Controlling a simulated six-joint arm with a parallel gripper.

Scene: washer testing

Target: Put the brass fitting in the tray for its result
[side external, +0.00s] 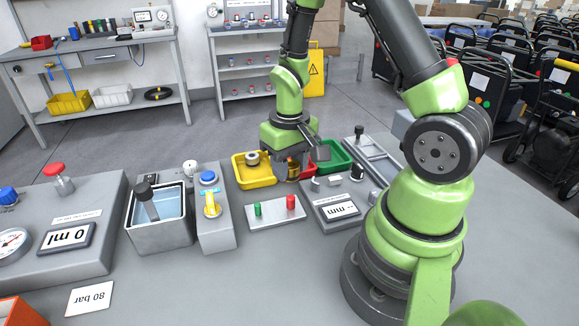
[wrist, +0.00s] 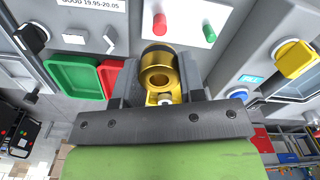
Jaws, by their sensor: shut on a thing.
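The brass fitting (wrist: 158,70) is a short hollow cylinder, seen end-on between my jaws in the wrist view. My gripper (side external: 295,163) is shut on it and holds it around the red tray (side external: 309,172) in the side view; I cannot tell its exact height. The yellow tray (side external: 262,181) is to the left and holds a small round part (side external: 252,158). The green tray (side external: 340,164) is to the right. The red tray (wrist: 108,72) and green tray (wrist: 72,77) also show in the wrist view, left of the jaws.
A plate with a green and a red peg (side external: 275,211) lies in front of the trays. A gauge box reading mm (side external: 338,211) stands right of it. A valve block with a yellow handle (side external: 212,205) and a water tank (side external: 158,225) stand left.

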